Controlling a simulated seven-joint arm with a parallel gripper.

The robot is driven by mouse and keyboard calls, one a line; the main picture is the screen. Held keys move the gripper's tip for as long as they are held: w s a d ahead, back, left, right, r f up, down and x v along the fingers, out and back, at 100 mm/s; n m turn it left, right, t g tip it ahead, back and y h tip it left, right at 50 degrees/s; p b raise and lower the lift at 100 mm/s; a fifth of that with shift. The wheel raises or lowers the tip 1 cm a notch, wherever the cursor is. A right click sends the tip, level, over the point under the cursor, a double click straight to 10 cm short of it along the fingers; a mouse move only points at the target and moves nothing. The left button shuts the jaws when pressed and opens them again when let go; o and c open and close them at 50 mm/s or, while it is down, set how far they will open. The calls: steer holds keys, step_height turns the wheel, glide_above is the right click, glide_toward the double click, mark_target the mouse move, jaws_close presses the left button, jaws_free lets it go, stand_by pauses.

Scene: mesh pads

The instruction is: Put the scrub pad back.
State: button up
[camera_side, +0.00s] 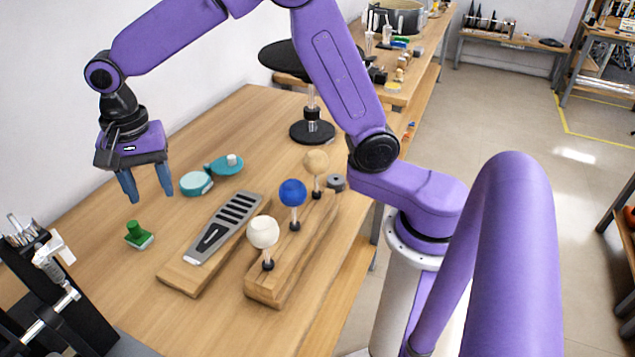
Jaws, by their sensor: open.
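A small pad with a green upright handle (136,231), which looks like the scrub pad, sits on the table at the left. Its base is green and pale. My gripper (151,197) hangs above the pad and slightly to its right in the picture. Its two blue-grey fingers point down, apart, with nothing between them. The pad is clear of the fingers. I cannot tell for sure which spot is the pad's own place.
A wooden board with a grey slotted plate (226,226) lies at the middle. Beside it, a wooden block (268,286) carries white, blue and tan balls on stems. Two teal round pieces (196,183) lie behind. A black device (60,310) stands at front left.

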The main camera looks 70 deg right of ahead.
steer(key=s+d+n, duration=0.4)
steer(key=s+n, duration=0.3)
steer(key=s, duration=0.2)
steer(key=s+d+f+n, duration=0.1)
steer(key=s+d+n, duration=0.4)
steer(key=s, duration=0.5)
steer(key=s+d+n, duration=0.5)
steer(key=s+n, duration=0.4)
steer(key=n, duration=0.1)
steer(key=shift+s+d+f, duration=0.15)
steer(key=shift+s+d, duration=0.05)
steer(key=shift+s, duration=0.05)
